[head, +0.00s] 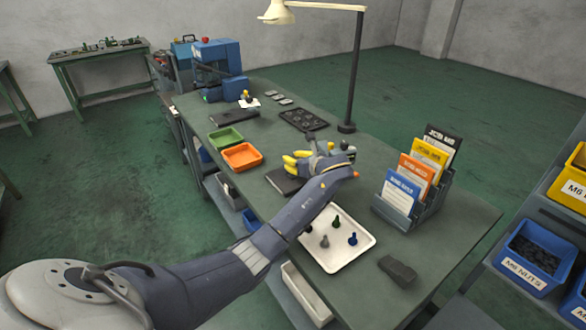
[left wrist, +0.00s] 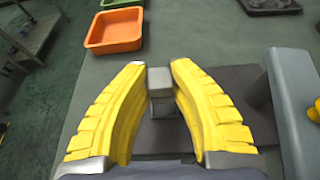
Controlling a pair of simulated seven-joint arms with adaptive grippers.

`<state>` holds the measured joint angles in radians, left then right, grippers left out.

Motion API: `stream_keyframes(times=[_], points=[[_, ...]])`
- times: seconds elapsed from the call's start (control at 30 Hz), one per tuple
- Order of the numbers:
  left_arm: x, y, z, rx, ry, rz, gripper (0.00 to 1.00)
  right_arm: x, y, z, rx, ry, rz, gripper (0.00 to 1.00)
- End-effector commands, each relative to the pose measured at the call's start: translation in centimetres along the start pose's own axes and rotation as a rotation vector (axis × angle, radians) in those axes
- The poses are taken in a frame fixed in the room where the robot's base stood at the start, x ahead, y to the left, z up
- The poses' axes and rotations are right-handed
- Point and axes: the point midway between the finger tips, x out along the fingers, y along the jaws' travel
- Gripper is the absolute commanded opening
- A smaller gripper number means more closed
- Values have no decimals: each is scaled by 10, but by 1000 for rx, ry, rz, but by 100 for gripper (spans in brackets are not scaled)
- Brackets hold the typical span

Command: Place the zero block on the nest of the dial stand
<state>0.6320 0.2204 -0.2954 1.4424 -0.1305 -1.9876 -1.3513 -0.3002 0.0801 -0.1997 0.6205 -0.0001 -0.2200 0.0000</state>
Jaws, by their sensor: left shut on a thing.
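My left gripper (head: 297,161) is over the work table, with its yellow fingers above the dark base of the dial stand (head: 284,182). In the left wrist view the fingers (left wrist: 159,66) are closed on a small grey block (left wrist: 159,82), which I take as the zero block. The dial stand's dark base (left wrist: 238,85) lies below it, and its thick grey column (left wrist: 292,105) rises just right of the fingers. The nest is hidden or cannot be told apart from the block. Whether the block touches anything below is unclear. My right gripper is not in view.
An orange bin (head: 242,156) and a green bin (head: 226,139) stand left of the gripper. A white tray (head: 338,262) with several small pieces, a dark block (head: 398,269) and a card rack (head: 412,216) are nearer. A lamp (head: 347,126) stands behind.

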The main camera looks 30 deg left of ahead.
Motion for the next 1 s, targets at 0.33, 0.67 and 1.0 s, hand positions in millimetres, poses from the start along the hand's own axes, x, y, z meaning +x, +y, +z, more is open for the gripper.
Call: stream_keyframes(times=[0.33,0.67,1.0], points=[[12,0,-30,1,-1,1,0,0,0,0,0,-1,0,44],[13,0,-32,0,0,1,0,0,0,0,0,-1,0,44],[13,0,-33,0,0,0,42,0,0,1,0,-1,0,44]])
